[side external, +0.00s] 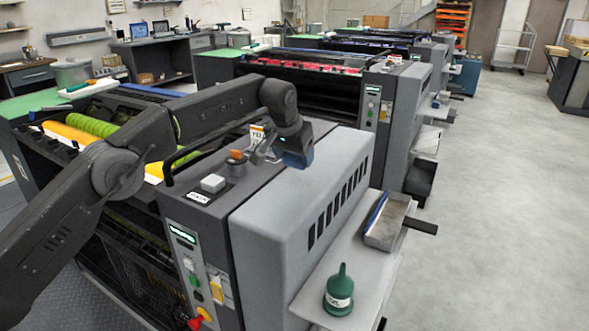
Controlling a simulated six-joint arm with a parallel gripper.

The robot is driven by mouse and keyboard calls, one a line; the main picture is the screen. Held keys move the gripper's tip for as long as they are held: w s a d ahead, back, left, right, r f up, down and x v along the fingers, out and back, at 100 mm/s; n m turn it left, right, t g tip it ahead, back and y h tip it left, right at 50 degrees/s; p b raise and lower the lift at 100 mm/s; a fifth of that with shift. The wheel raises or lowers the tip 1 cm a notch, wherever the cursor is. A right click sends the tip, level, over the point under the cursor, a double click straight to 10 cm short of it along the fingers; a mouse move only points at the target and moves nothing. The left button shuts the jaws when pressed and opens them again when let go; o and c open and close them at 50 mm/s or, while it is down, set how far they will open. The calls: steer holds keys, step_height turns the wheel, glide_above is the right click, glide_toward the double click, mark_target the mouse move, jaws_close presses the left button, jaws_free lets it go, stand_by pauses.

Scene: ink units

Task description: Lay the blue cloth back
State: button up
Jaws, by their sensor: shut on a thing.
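My gripper (266,151) is low over the top of the nearest press, beside the orange-capped knob. It is small here and partly hidden under my wrist. A dark blue piece (298,159), which looks like the blue cloth, is bunched right at my gripper, over the edge of the press's grey cover. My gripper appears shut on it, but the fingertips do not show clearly. I cannot tell whether the cloth touches the cover.
A green bottle (339,291) and a metal tray (386,222) stand on the side shelf. The floor at right is clear.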

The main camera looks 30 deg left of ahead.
mark_target(293, 164)
steer(key=shift+d+f, duration=0.1)
steer(key=shift+f, duration=1.95)
steer(key=shift+f, duration=0.1)
steer(key=o, duration=0.9)
